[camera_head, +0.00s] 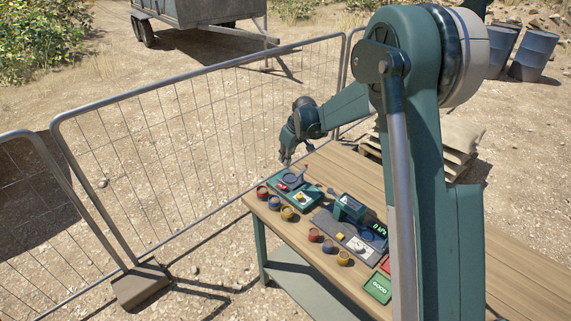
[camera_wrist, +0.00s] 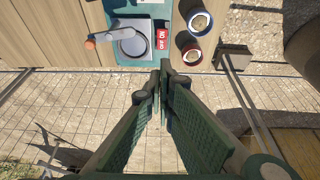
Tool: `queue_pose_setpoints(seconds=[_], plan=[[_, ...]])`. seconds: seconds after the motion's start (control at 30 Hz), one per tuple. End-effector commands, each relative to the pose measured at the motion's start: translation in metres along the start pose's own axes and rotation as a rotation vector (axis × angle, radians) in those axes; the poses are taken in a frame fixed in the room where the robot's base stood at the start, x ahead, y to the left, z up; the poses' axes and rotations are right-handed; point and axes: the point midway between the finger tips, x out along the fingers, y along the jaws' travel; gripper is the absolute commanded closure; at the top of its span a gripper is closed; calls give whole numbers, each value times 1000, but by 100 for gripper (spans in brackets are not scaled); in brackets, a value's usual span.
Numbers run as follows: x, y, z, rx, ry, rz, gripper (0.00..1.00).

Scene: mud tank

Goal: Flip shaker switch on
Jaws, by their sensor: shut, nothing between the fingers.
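A teal-based device (camera_head: 293,190) sits near the left end of the wooden table. It has a grey round-cornered plate and a small red block. In the wrist view, the grey plate (camera_wrist: 135,42) has a grey arm with an orange knob (camera_wrist: 90,44) across it. The red block (camera_wrist: 162,39) with white lettering is just right of the plate; whether it is the switch, and its position, I cannot tell. My gripper (camera_wrist: 160,72) is shut and empty, its fingertips beside the device's edge, apart from the red block. In the head view my gripper (camera_head: 286,163) is above the device's far side.
Several small cups stand along the table's front edge, including a red one (camera_head: 262,192) and a blue one (camera_head: 274,202). A dark panel with a gauge (camera_head: 357,245) and a display is further right. A wire fence (camera_head: 200,130) runs behind and left of the table (camera_head: 350,170).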

Motion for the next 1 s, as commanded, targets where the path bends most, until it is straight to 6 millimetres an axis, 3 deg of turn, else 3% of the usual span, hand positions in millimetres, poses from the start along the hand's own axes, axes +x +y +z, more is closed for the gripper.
queue_pose_setpoints(seconds=[0.87,1.0], plan=[[94,0,0,1,0,0,100],[105,0,15,1,0,0,100]])
